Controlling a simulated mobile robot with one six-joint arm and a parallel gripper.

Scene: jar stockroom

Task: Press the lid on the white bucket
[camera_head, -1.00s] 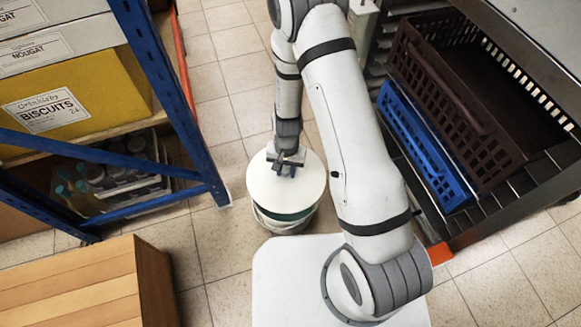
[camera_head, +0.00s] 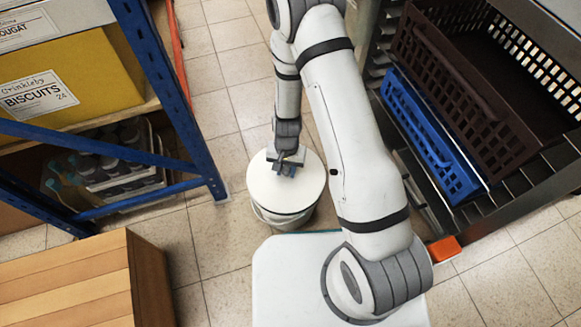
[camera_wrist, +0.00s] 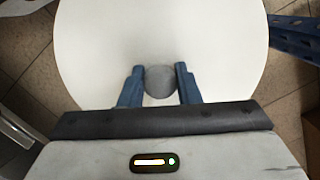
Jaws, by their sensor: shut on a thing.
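The round white lid (camera_head: 262,186) lies over the top of the white bucket (camera_head: 283,221), which stands on the floor. The lid looks level and close against the rim; I cannot tell whether it is fully seated. My gripper (camera_head: 286,167) is above the middle of the lid. In the wrist view, the fingers of my gripper (camera_wrist: 159,76) are shut on either side of the round grey knob of the lid (camera_wrist: 160,30). The lid hides the bucket's opening, and the wrist view shows no part of the bucket's wall.
A blue-framed shelf (camera_head: 172,95) with boxes stands at left, and a wooden box (camera_head: 75,285) at front left. A blue crate (camera_head: 428,140) and a brown crate (camera_head: 470,100) sit on a dark rack at right. Tiled floor (camera_head: 222,245) is clear left of the bucket.

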